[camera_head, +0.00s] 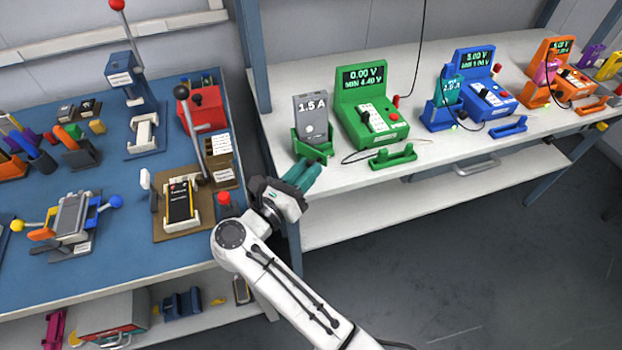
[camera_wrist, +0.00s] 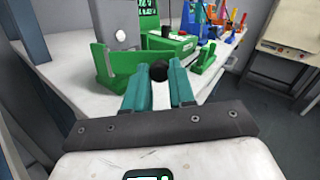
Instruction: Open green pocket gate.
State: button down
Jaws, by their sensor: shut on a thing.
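The green pocket (camera_head: 300,147) stands at the left end of the white bench and holds a grey pouch cell (camera_head: 311,112) marked 1.5 A, upright. In the wrist view, the green pocket wall (camera_wrist: 102,66) is left of my fingers, with the grey cell (camera_wrist: 112,22) behind it. My gripper (camera_head: 314,166) has teal fingers reaching the pocket's front from below. In the wrist view, my gripper (camera_wrist: 159,78) is shut on a black round knob (camera_wrist: 159,71). The gate itself is largely hidden by my fingers, so its position is unclear.
A green meter box (camera_head: 372,108) reading 0.00 V stands right of the pocket. A green handle-shaped piece (camera_head: 393,157) lies before it at the bench edge. Blue and orange stations stand further right. A blue-topped bench (camera_head: 100,262) with fixtures is at left.

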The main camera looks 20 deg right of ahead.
jog(key=shift+a+g+b, duration=0.3)
jog(key=shift+a+b, duration=0.05)
jog(key=shift+b, duration=0.05)
jog(key=shift+r, duration=0.1)
jog(key=c, duration=0.9)
grip_release()
jog(key=shift+c, duration=0.2)
jog(key=b+v, duration=0.2)
jog(key=v, duration=0.8)
jog(key=shift+a, duration=0.4)
jog(key=shift+s, duration=0.15)
jog(key=shift+c, duration=0.2)
